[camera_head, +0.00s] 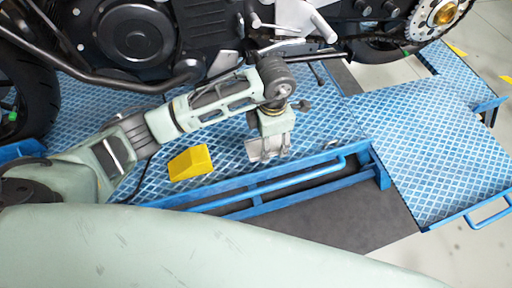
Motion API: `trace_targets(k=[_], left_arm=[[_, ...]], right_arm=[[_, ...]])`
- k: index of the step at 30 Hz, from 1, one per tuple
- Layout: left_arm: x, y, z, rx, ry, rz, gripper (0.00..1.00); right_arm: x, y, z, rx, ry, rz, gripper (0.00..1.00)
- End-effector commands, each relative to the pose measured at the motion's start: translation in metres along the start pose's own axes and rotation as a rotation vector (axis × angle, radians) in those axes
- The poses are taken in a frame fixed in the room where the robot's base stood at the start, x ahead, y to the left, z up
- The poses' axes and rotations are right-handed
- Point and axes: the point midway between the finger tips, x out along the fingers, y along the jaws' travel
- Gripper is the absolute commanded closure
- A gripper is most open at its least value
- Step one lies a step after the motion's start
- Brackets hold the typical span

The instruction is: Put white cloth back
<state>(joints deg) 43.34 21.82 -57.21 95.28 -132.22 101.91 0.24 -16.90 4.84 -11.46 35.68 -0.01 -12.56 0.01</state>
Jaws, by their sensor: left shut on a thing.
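My left arm reaches in from the left, and its gripper (272,150) points down over the blue patterned platform. The gripper is shut on a pale, greyish-white thing, which looks like the white cloth (262,148). The cloth is at or just above the platform near its front edge; I cannot tell whether it touches. The fingers partly hide it, and its outline is small. My right gripper is not in view.
A yellow wedge block (190,162) lies on the blue platform (335,125) left of the gripper. A black motorcycle (135,35) stands behind, close to my arm. A blue rail (290,184) runs along the platform's front. The platform's right part (440,160) is clear.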

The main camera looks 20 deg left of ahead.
Motion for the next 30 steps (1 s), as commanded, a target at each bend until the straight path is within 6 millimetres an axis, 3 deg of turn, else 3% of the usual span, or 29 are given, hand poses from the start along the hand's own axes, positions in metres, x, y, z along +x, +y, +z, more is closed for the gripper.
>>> trace_targets(k=[3,7,18,30], left_arm=[[0.011,0.008,-0.022,-0.001,0.003,-0.002,0.69],[0.02,0.013,-0.032,0.001,0.001,-0.001,0.69],[0.06,0.014,-0.034,0.003,0.0,-0.001,0.69],[0.067,0.015,-0.034,0.003,-0.001,0.001,0.69]], right_arm=[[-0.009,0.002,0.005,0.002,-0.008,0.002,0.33],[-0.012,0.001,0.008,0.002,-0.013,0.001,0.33],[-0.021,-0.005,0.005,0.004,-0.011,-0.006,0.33],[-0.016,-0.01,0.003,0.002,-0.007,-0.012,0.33]])
